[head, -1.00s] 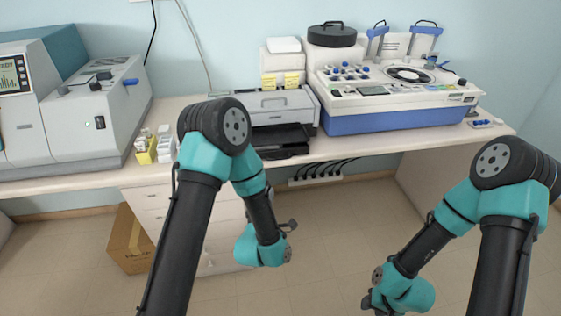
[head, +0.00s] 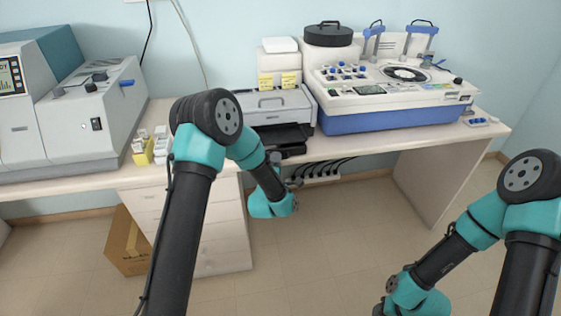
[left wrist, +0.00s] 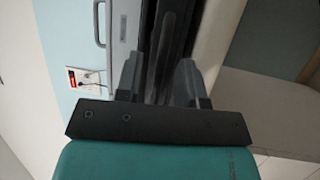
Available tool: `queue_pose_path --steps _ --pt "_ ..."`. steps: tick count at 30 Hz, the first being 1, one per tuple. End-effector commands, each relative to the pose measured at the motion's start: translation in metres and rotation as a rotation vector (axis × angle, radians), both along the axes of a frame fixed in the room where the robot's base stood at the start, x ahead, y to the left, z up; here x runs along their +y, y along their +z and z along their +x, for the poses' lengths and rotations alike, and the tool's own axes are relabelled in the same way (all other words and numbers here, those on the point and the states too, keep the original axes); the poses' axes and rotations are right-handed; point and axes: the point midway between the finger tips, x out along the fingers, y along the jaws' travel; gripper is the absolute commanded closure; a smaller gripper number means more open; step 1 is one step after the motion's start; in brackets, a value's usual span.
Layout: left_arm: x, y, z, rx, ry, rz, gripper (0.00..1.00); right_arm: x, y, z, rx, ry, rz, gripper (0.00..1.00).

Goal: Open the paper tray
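The paper tray (head: 285,138) is a dark slab low on the front of the grey-white printer (head: 268,103) on the bench; my left arm hides part of it. My left gripper (head: 294,183) is below and in front of the tray, small in the head view. In the left wrist view the two fingers (left wrist: 159,82) stand apart with nothing held. They point toward the dark tray (left wrist: 172,40), which shows beyond the gap between them, beside the grey printer front (left wrist: 122,25). My right gripper (head: 379,309) is at the bottom edge of the head view, mostly cut off.
A large analyser (head: 395,122) with a blue base stands right of the printer. A grey instrument (head: 100,115) and small boxes (head: 145,155) are on the left. Drawers (head: 215,235) are below the bench, with a cardboard box (head: 128,245) beside them. Cables hang under the edge.

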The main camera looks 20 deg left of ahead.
Motion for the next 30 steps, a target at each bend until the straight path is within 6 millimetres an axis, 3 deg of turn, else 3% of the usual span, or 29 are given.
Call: queue_pose_path --steps 9,21,30 --pt "0.0014 0.0006 0.0026 0.000 0.002 0.000 0.64 0.0000 0.0000 0.0000 0.000 0.000 0.000 0.57" --pt "0.0012 0.0006 0.0023 0.000 0.001 0.000 1.00 0.0000 0.0000 0.0000 0.000 0.000 0.000 0.57" --pt "0.0012 0.0006 0.0023 0.000 0.001 0.000 1.00 0.0000 0.0000 0.0000 0.000 0.000 0.000 0.57"
